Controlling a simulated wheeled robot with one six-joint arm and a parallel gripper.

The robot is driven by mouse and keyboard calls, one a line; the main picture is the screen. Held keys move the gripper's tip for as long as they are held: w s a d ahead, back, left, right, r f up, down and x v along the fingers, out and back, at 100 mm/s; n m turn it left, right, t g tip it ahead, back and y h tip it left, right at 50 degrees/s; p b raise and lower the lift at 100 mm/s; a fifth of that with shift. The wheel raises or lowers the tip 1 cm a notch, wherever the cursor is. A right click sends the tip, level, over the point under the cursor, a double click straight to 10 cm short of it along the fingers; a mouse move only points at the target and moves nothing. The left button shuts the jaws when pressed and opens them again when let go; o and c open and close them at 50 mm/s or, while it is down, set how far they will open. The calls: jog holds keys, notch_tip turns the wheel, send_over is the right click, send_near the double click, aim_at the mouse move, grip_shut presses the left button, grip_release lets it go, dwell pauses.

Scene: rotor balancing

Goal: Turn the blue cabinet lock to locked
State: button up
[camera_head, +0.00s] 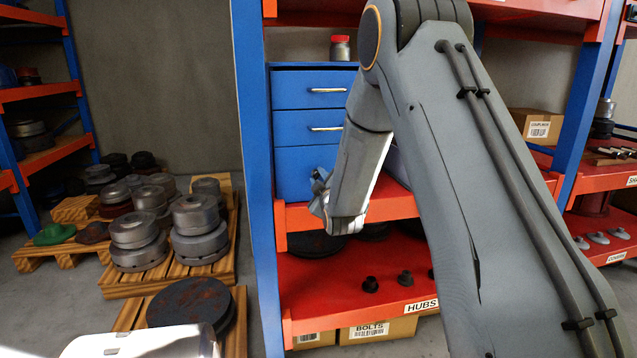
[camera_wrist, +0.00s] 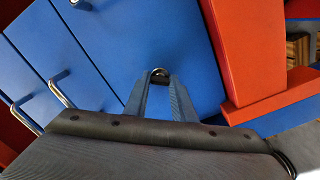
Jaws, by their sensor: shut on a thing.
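The blue cabinet (camera_head: 308,128) stands on a shelf of the red and blue rack, and its drawer fronts face me. In the wrist view its blue front (camera_wrist: 165,45) fills the middle. My gripper (camera_wrist: 160,78) has its two fingers closed around a small round metal piece, the lock (camera_wrist: 159,71), on the lower drawer front. Only the lock's rim shows between the fingertips, so its turned position cannot be told. In the head view my gripper (camera_head: 318,190) is at the lowest drawer, partly hidden by my own wrist, and the lock is hidden there.
Two drawer handles (camera_head: 327,90) stick out above. A red-lidded jar (camera_head: 340,48) stands on the cabinet. The orange-red shelf edge (camera_head: 350,212) runs just below my gripper, and a blue rack post (camera_head: 254,150) stands close left. Metal discs sit on pallets (camera_head: 165,285) at left.

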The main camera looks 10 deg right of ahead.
jog(key=n+b, duration=0.2)
jog(key=n, duration=0.4)
jog(key=shift+n, duration=0.4)
dwell(0.4)
jog(key=o, duration=1.1)
jog(key=shift+c, duration=0.2)
jog(key=s, duration=0.8)
jog(key=shift+b, duration=0.35)
